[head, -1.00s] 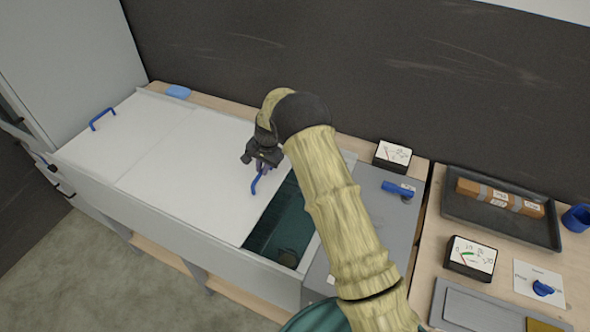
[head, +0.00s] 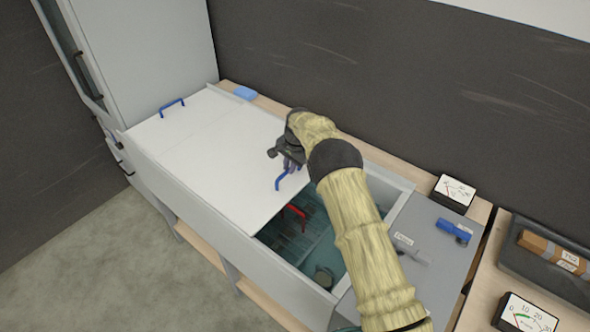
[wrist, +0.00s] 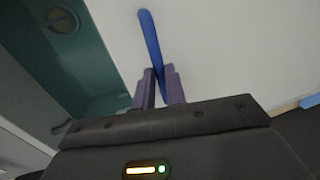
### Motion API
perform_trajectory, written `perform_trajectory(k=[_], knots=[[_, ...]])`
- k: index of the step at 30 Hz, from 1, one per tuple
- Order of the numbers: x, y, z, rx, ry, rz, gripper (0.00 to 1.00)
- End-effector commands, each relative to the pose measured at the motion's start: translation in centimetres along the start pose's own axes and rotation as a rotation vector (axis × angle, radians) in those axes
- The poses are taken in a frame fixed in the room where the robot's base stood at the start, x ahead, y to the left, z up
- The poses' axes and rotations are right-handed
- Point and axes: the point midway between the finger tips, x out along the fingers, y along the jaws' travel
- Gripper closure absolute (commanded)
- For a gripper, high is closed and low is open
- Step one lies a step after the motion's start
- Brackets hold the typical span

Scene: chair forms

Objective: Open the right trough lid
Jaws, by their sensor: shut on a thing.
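The right trough lid (head: 232,180) is a flat white panel with a blue bar handle (head: 283,180) near its right edge. It lies slid to the left, partly over the other white lid (head: 172,130), which has its own blue handle (head: 172,106). The right part of the trough is uncovered and shows a teal inside (head: 322,252). My gripper (head: 288,165) is shut on the right lid's handle. In the wrist view the purple fingers (wrist: 158,88) close around the blue handle (wrist: 149,38); the gripped part is hidden between them.
In the trough lie a red-handled rack (head: 296,211) and a round fitting (head: 323,276). A tall grey cabinet (head: 150,50) stands at the left.

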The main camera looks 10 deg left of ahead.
Motion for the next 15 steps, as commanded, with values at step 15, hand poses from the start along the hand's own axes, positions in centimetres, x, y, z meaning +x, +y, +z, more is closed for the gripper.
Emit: perform_trajectory(k=[15], knots=[[0.5, -3.0, -0.1, -0.002, 0.006, -0.004, 1.0]])
